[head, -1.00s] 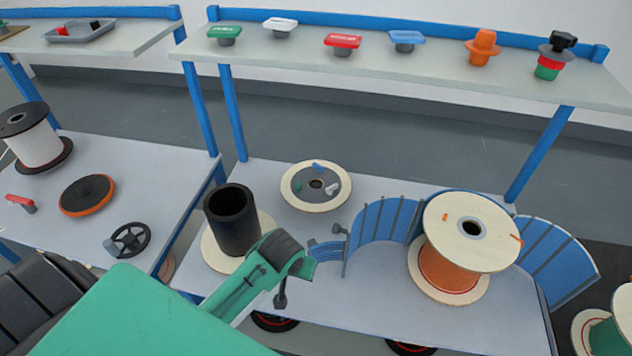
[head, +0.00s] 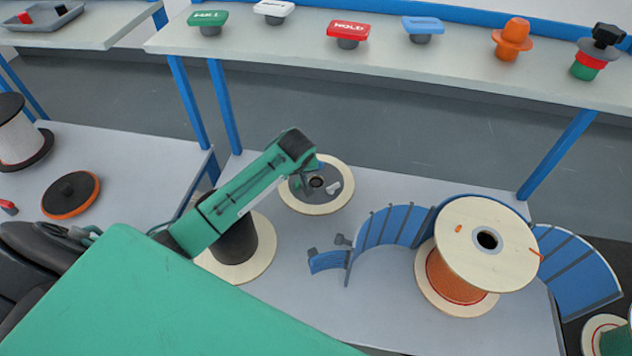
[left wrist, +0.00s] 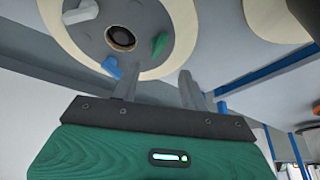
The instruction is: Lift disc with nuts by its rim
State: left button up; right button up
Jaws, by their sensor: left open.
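The disc with nuts (head: 318,208) lies flat at the back of the middle table, with a pale wooden rim, a grey centre and a dark middle hole. In the left wrist view the disc (left wrist: 188,25) carries a white nut (left wrist: 82,12), a green nut (left wrist: 160,45) and a blue nut (left wrist: 110,67). My left gripper (head: 306,180) is over the disc in the head view and hides part of it. In the left wrist view my left gripper (left wrist: 158,88) is open and empty, its two fingers near the rim. Contact cannot be told. My right gripper is out of view.
A black cylinder on a wooden flange (head: 262,258) stands beside the disc, partly behind my left arm. A blue slatted curved guard (head: 395,226) and an orange cable spool (head: 455,275) stand to the right. A shelf (head: 300,45) with coloured knobs runs above the back.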

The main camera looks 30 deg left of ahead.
aim_at(297, 179)
pick_arm(q)
jog(key=shift+x, duration=3.6)
jog(key=shift+w+d+r, duration=0.1)
jog(key=shift+w+d, duration=0.05)
jog(key=shift+w, duration=0.1)
grip_shut()
